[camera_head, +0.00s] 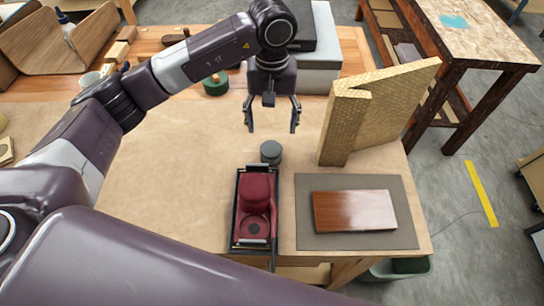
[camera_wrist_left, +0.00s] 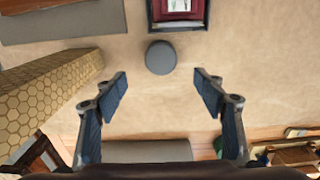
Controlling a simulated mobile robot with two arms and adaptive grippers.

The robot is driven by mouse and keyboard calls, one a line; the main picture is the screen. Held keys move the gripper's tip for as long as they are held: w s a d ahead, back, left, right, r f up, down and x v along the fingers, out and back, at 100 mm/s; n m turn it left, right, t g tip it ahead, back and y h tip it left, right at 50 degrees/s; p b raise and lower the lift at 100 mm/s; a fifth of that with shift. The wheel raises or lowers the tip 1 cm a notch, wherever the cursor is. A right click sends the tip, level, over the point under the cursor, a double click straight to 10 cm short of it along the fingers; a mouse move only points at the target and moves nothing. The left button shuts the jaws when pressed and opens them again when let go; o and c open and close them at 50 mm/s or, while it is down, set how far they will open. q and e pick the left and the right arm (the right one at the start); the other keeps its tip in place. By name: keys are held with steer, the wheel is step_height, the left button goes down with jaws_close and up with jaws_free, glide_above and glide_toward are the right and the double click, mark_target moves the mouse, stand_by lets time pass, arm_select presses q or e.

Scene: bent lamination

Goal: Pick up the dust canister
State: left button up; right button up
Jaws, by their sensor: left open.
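The dust canister appears to be the small dark grey round canister (camera_head: 271,151), standing upright on the brown-paper-covered workbench just behind the black tray. In the left wrist view, the canister (camera_wrist_left: 161,57) shows as a grey disc from above, beyond and between the fingertips. My left gripper (camera_head: 271,131) points down behind the canister in the head view. Its two fingers are spread and empty; the left wrist view also shows the open gripper (camera_wrist_left: 161,84), with no visible contact. My right gripper is not in view.
A black tray (camera_head: 236,229) with a red tool (camera_head: 257,190) is close in front of the canister. A gold honeycomb piece (camera_head: 345,125) stands to the right. A grey mat (camera_head: 400,238) bears a wooden board (camera_head: 355,211). The paper left of the tray is clear.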

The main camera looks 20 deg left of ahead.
mark_target(271, 148)
arm_select(q)
steer(key=shift+w+f+b, duration=0.2)
steer(key=shift+f+b, duration=0.45)
steer(key=shift+f, duration=0.8)
steer(key=shift+s+f+p, duration=0.1)
steer(key=shift+f+p, duration=0.35)
steer(key=shift+f, duration=0.25)
steer(key=shift+s+f+p, duration=0.1)
steer(key=shift+f+p, duration=0.35)
steer(key=shift+f, duration=0.2)
steer(key=f+p, duration=0.2)
steer(key=f, duration=0.2)
steer(key=shift+s, duration=0.2)
steer(key=shift+w+f, duration=0.1)
steer(key=shift+f, duration=0.2)
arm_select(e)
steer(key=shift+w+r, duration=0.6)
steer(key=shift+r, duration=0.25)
arm_select(q)
steer(key=shift+c, duration=0.5)
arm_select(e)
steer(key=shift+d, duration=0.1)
arm_select(q)
steer(key=c, duration=0.9)
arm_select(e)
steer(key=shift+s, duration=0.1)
